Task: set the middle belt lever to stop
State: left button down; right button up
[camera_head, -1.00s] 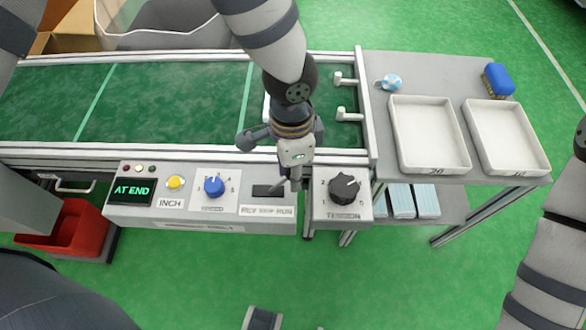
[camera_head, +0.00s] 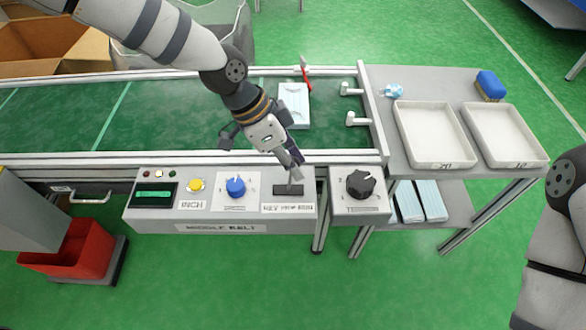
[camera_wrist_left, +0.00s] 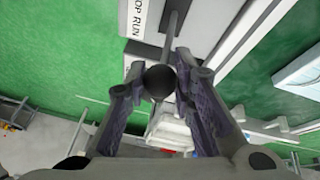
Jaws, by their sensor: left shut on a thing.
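The middle belt panel (camera_head: 222,228) is labelled MIDDLE BELT. Its lever slot (camera_head: 281,190) sits at the panel's right end, above a REV STOP RUN label (camera_head: 288,208). My left gripper (camera_head: 294,165) reaches down over the slot. In the left wrist view the lever's black ball knob (camera_wrist_left: 159,82) is between the two fingers, and its grey stem (camera_wrist_left: 171,35) comes out of the slot. The gripper is shut on the knob. The fingers partly hide the lever in the head view, so I cannot tell its exact setting. My right gripper is out of view.
A tension knob (camera_head: 361,184) is right of the slot; a blue speed knob (camera_head: 236,186) and yellow inch button (camera_head: 195,185) are left. A pale pack (camera_head: 293,108) lies on the green belt (camera_head: 180,120) near a red-tipped part. White trays (camera_head: 432,135) stand at the right.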

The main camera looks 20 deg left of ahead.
pick_arm(q)
jog(key=shift+a, duration=0.35)
jog(key=shift+s+a, duration=0.15)
jog(key=shift+a, duration=0.05)
jog(key=shift+f, duration=0.1)
jog(key=c, duration=1.3)
grip_release()
jog(key=shift+a, duration=0.1)
jog(key=shift+c, duration=0.2)
jog(key=v, duration=1.2)
